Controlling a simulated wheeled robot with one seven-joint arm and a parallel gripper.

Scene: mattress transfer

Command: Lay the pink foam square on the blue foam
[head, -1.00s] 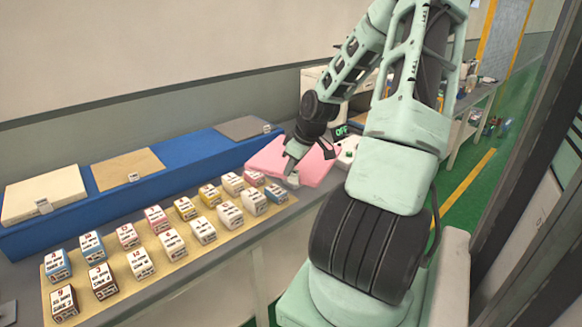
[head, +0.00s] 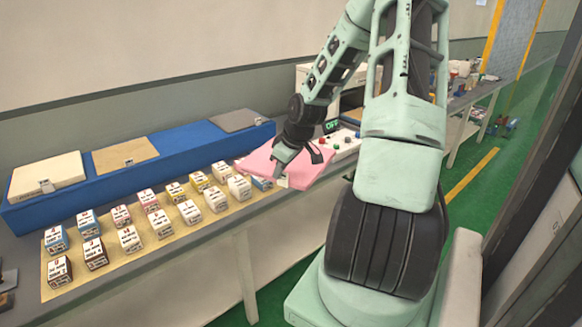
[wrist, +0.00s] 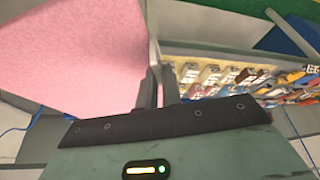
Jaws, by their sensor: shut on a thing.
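The pink foam square (head: 300,172) is in my gripper (head: 279,172), which is shut on its edge. In the head view it hangs tilted over the front right of the table, by the right end of the rows of boxes. In the wrist view the pink foam square (wrist: 75,55) fills the upper left, beside the fingers of my gripper (wrist: 160,88). The long blue foam (head: 185,158) lies along the back of the table, apart from the pink square, at its left in the picture.
A cream square (head: 45,174), a tan square (head: 125,154) and a grey square (head: 236,120) lie on the blue foam. Its top is bare between the tan and grey squares. Rows of small labelled boxes (head: 130,238) stand in front. A device with buttons (head: 345,142) stands behind the pink square.

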